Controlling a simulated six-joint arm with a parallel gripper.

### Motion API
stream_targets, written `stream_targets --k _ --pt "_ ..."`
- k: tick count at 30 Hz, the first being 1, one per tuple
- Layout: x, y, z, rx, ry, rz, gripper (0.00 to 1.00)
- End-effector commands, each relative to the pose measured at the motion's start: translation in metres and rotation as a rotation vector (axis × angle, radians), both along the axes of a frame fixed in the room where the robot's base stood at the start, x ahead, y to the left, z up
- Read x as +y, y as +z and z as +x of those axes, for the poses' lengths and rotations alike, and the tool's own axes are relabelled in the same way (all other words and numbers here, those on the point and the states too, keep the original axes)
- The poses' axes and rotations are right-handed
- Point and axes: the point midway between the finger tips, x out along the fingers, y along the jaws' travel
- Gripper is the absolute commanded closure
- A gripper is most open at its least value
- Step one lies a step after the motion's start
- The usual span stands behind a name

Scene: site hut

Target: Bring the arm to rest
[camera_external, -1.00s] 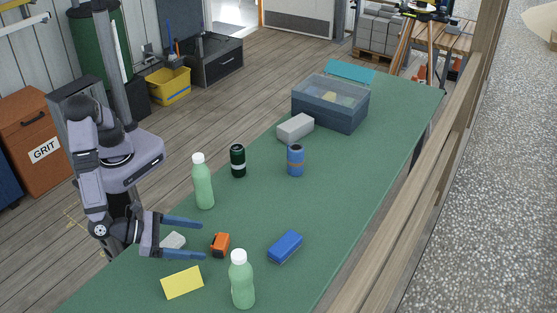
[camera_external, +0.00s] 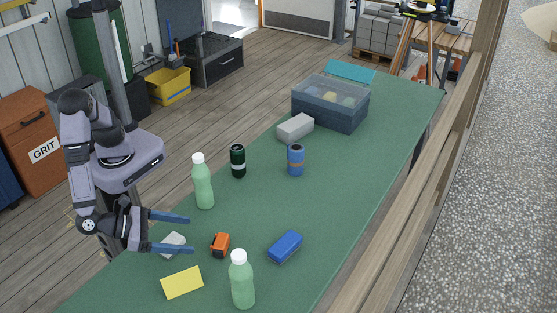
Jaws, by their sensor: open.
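My gripper (camera_external: 190,233) is open and empty. Its two blue fingers point to the right over the near left part of the green table (camera_external: 330,210). A small grey block (camera_external: 173,242) lies between and partly behind the fingers as seen here; I cannot tell how high the fingers are above it. My arm is folded at the table's left edge.
Near the gripper are an orange object (camera_external: 220,244), a yellow card (camera_external: 182,282), a blue box (camera_external: 285,246) and two green bottles (camera_external: 203,182) (camera_external: 241,280). Farther off are a dark can (camera_external: 238,161), a blue can (camera_external: 296,160), a grey block (camera_external: 295,127) and a lidded bin (camera_external: 330,112).

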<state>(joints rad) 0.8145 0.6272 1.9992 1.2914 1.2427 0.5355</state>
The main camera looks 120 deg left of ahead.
Motion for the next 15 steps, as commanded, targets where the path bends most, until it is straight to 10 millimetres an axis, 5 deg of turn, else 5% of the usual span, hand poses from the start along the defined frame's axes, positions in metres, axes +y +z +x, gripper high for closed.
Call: stream_targets --k 5,10,15 --pt "0.052 0.007 -0.040 0.038 0.237 -0.125 0.19" --pt "0.109 0.010 -0.127 0.054 0.676 -0.335 0.19" --pt "0.123 0.018 -0.208 -0.050 1.217 -0.615 0.19"
